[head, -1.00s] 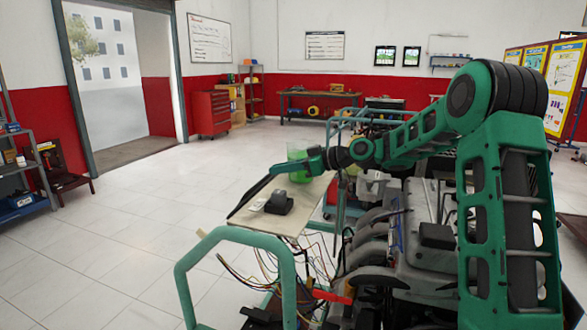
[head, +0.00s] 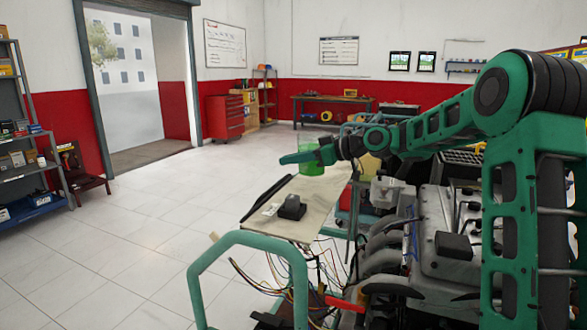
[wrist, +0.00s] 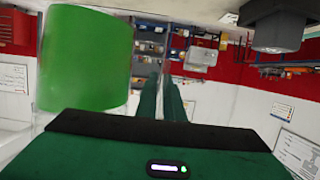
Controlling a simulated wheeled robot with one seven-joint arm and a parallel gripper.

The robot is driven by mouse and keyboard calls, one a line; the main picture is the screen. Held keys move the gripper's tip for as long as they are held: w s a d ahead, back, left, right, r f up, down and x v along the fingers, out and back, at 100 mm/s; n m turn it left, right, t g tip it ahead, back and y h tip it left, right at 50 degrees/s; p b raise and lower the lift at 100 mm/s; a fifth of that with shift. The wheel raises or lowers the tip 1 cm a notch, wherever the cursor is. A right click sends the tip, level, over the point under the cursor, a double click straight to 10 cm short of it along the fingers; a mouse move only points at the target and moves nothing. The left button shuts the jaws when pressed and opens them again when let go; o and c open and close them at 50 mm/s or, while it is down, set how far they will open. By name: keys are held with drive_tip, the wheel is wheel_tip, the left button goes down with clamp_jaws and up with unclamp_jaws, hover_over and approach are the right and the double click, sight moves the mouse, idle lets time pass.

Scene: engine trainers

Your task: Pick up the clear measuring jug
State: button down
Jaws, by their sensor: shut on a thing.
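The measuring jug (head: 312,168) looks green and see-through in the head view, just above the far edge of the table. In the wrist view the jug (wrist: 85,60) is a large green cylinder at the upper left, close beside the fingers. My gripper (head: 286,159) reaches left across the jug in the head view. In the wrist view my gripper (wrist: 162,88) has its two green fingers close together. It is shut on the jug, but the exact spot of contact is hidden.
A pale tabletop (head: 290,228) carries a small black device (head: 291,207). A green frame (head: 245,240) with loose wires and an engine (head: 440,230) stand close in front. The white floor at the left is open. A red tool cabinet (head: 225,117) stands behind.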

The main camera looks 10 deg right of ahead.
drive_tip(key=s+a+r, duration=0.6)
drive_tip(key=a, duration=0.1)
drive_tip(key=shift+s, duration=0.35)
idle(0.4)
